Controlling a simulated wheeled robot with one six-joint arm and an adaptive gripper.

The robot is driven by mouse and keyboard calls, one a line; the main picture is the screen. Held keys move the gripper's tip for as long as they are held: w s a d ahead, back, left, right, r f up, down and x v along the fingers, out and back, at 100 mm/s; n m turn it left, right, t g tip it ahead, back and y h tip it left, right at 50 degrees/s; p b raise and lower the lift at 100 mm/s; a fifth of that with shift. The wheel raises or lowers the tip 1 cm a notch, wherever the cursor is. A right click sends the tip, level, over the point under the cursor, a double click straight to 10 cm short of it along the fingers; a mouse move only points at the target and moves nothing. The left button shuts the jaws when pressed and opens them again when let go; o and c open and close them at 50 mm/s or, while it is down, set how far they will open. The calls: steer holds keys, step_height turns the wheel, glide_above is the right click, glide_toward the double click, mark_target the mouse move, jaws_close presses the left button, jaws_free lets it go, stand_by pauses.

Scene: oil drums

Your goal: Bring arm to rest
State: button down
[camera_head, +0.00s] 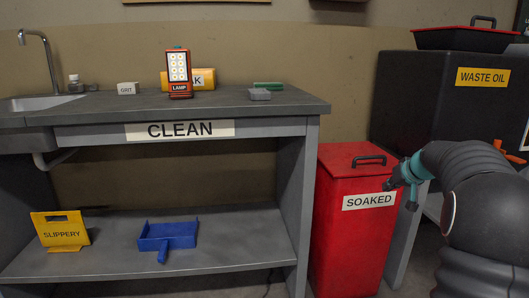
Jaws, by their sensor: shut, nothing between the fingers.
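My arm comes in from the right edge, dark and bent. My gripper (388,185) is shut and empty, at the arm's far end. In the picture it overlaps the right side of the red bin labelled SOAKED (345,240), near its label; I cannot tell how far apart they are. The bin's lid is down.
A grey bench labelled CLEAN (75,134) holds a lit lamp (180,72), a yellow item (205,78), a GRIT box (128,88) and small blocks. Its lower shelf holds a yellow SLIPPERY sign (60,230) and blue dustpan (168,236). A black WASTE OIL container (425,95) stands right.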

steer(key=s+a+f+m+g+p, duration=0.1)
steer(key=s+a+f+g, duration=0.1)
steer(key=s+a, duration=0.6)
steer(key=s+a+f+m+g+p, duration=0.1)
steer(key=s+a+g+p, duration=0.2)
steer(key=s, duration=0.9)
steer(key=s+a+r+n+p, duration=0.1)
steer(key=s+a+r, duration=0.1)
steer(key=s+a, duration=0.2)
steer(key=s+a+r+n+t+p, duration=0.1)
steer(key=s+a, duration=0.4)
steer(key=s, duration=0.6)
steer(key=s+a+r+n+h+p, duration=0.1)
steer(key=s+a+r+p, duration=0.2)
steer(key=s, duration=0.4)
steer(key=shift+s+a+r+t, duration=0.15)
steer(key=shift+a+r+t, duration=0.15)
steer(key=shift+a+r, duration=0.5)
